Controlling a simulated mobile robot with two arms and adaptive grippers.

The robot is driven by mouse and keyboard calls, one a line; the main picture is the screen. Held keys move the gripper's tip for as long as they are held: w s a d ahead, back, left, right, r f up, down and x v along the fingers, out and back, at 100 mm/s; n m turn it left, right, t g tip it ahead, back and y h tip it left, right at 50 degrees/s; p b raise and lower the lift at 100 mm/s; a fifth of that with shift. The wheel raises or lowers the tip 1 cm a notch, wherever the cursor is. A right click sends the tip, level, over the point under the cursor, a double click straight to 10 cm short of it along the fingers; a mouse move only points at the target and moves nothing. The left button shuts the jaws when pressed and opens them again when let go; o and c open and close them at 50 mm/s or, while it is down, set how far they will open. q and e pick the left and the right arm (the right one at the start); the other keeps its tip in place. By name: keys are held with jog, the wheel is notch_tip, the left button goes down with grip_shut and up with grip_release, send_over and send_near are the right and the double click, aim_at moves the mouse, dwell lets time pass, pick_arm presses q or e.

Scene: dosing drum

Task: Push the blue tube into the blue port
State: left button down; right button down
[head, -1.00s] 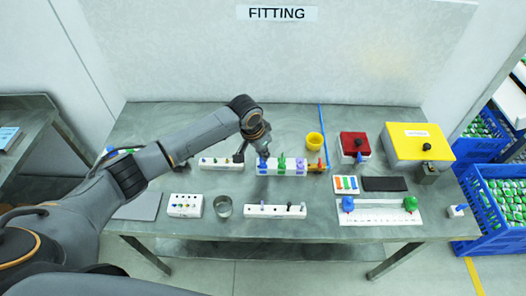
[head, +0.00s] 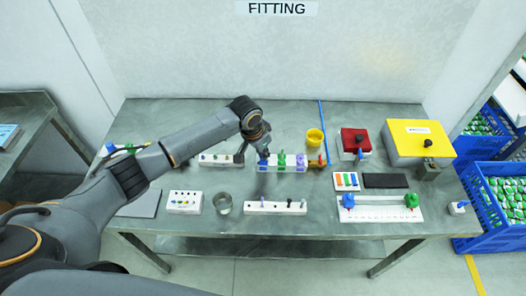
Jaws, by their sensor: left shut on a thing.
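A white block (head: 290,169) with blue, green and purple fittings stands at the middle of the table. My left gripper (head: 262,152) is at the block's left end, pointing down. It is shut on a small blue piece (head: 263,160), apparently the blue tube, at the blue fitting. The gripper and arm hide much of this spot, and I cannot tell how deep the tube sits in the port. A thin blue line (head: 323,130) runs from the table's back edge to the block's right end. My right gripper is not in view.
A white strip with pegs (head: 215,160) lies left of the block, another (head: 276,208) in front. Bare table lies between the block and the front strip.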

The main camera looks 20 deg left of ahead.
pick_arm(q)
jog(key=shift+f, duration=0.15)
jog(key=c, duration=1.4)
grip_release()
jog(key=shift+c, duration=0.2)
jog(key=v, duration=1.2)
jog(key=shift+d, duration=0.1)
grip_shut()
jog(key=shift+w, duration=0.15)
